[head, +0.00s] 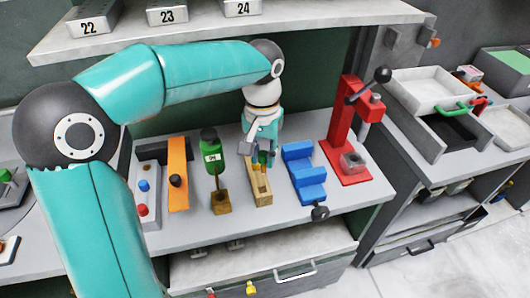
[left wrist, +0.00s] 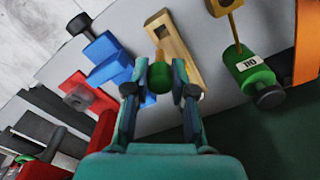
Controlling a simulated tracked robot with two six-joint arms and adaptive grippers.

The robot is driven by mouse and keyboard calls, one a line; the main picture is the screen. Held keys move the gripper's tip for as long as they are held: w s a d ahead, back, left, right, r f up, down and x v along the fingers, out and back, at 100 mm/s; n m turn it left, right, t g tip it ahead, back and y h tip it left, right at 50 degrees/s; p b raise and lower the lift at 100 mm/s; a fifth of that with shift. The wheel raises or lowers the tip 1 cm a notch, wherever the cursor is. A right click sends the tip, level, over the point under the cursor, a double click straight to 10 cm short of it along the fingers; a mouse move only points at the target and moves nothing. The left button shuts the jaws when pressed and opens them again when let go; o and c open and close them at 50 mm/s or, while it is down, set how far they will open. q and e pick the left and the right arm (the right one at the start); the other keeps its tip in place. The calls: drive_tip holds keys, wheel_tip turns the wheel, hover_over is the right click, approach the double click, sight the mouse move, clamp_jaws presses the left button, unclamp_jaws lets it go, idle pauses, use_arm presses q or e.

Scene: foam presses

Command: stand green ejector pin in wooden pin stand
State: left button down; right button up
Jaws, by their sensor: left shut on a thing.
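My left gripper (head: 262,155) is above the back part of the light wooden pin stand (head: 261,193) on the bench; it also shows in the left wrist view (left wrist: 159,82). There its fingers are shut on the green ejector pin (left wrist: 159,77), whose round green head faces the camera. The pin's tan shaft points away from the camera, toward the stand (left wrist: 182,48). I cannot tell whether its tip is in a hole or above the stand. In the head view the fingers mostly hide the pin. My right gripper is not in view.
A blue stepped block (head: 302,172) and a red press (head: 342,130) stand to the right. A shelf overhangs the bench.

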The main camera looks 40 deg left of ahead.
sight(262, 171)
use_arm(q)
drive_tip(key=shift+a, duration=0.15)
wheel_tip(262, 171, down, 6)
drive_tip(key=b, duration=0.4)
drive_tip(key=shift+r, duration=0.2)
drive_tip(key=shift+f, duration=0.15)
drive_tip(key=shift+s, duration=0.1)
idle(1.6)
drive_tip(key=shift+f+b, duration=1.75)
drive_tip(key=shift+f, duration=0.7)
drive_tip(key=c, duration=0.9)
unclamp_jaws()
drive_tip(key=shift+r, duration=0.1)
wheel_tip(262, 171, up, 12)
drive_tip(key=shift+f, duration=0.1)
